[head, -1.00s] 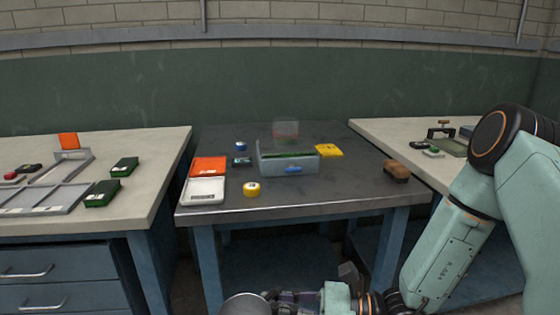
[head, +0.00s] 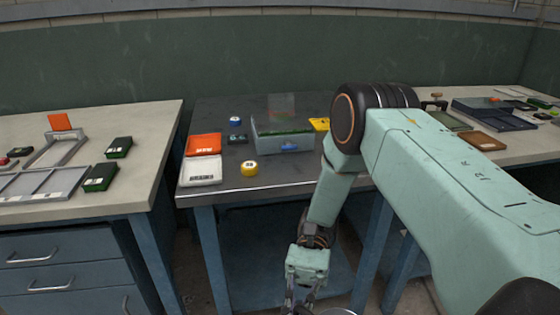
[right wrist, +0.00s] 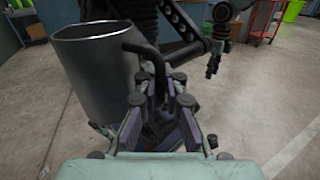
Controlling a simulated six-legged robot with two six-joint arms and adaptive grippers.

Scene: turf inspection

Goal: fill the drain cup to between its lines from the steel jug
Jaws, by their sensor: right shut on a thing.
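The steel jug (right wrist: 98,75) is a tall grey cylinder, open at the top, with a dark handle. My right gripper (right wrist: 160,95) is shut on that handle. In the head view my right gripper (head: 303,292) is low, in front of the middle bench, and only the jug's rim (head: 337,311) shows at the bottom edge. A clear, upright thing with a reddish band (head: 281,106) stands behind the turf box; it may be the drain cup, but its lines cannot be read. A small dark end (right wrist: 213,62) in the right wrist view looks like my left gripper; its jaws are unclear.
The clear-walled turf box (head: 283,142) stands on the dark bench (head: 240,187). Orange (head: 204,145) and white (head: 200,171) flat items and a yellow round piece (head: 250,168) sit to its left. My right arm hides the bench's right side.

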